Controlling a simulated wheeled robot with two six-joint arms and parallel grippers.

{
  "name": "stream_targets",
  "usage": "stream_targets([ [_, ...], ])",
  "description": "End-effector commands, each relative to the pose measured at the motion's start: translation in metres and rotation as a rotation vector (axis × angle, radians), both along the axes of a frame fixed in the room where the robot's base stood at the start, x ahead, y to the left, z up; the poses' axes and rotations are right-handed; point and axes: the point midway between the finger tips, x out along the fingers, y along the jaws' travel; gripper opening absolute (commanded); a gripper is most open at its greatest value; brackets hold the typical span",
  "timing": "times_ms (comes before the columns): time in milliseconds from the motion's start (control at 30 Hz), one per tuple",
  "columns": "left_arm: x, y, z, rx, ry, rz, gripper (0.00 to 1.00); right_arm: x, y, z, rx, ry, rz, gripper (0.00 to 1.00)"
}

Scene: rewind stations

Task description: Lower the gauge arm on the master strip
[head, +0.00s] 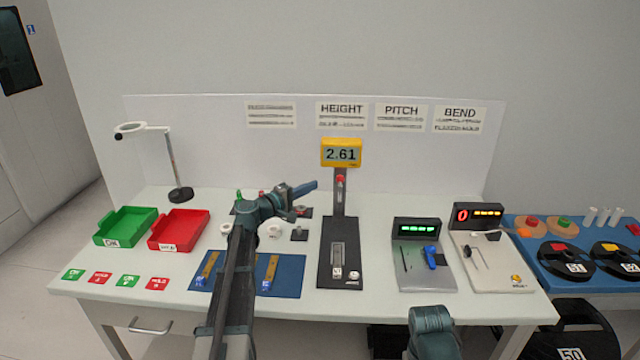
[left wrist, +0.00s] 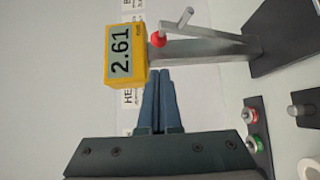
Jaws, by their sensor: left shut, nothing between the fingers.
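A red knob (head: 340,179) sits high on the post, just under the display. The gauge's dark base (head: 325,280) bears a small light block or slot piece (head: 338,258); I cannot tell whether a strip lies in it. My left gripper (head: 314,186) is shut and empty, just left of the post near knob height. In the left wrist view, its fingers (left wrist: 158,74) point at the display (left wrist: 122,55) and the red knob (left wrist: 158,41), with a visible gap to the knob.
Two brass strips lie on a blue mat (head: 235,289) beneath my left arm. Green (head: 125,240) and red (head: 176,246) trays stand left. Pitch (head: 417,270) and bend (head: 495,283) stations stand right of the gauge. A ring-topped stand (head: 180,194) is at the back left.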

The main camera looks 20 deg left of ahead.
Motion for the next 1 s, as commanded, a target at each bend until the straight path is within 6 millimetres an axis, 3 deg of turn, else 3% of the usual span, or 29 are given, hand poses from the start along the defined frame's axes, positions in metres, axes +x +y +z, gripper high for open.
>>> stream_targets([
  [300, 0.052, -0.025, -0.001, 0.0, 0.001, -0.003, 0.0, 0.0, 0.0, -0.001, 0.0, 0.0, 0.0, 0.5],
  [500, 0.072, -0.036, -0.001, 0.0, 0.001, -0.002, 0.0, 0.0, 0.0, -0.001, 0.0, 0.0, 0.0, 0.5],
  [1000, 0.079, -0.041, -0.001, 0.001, 0.0, -0.001, 0.0, 0.0, 0.0, -0.001, 0.0, 0.0, 0.0, 0.5],
])
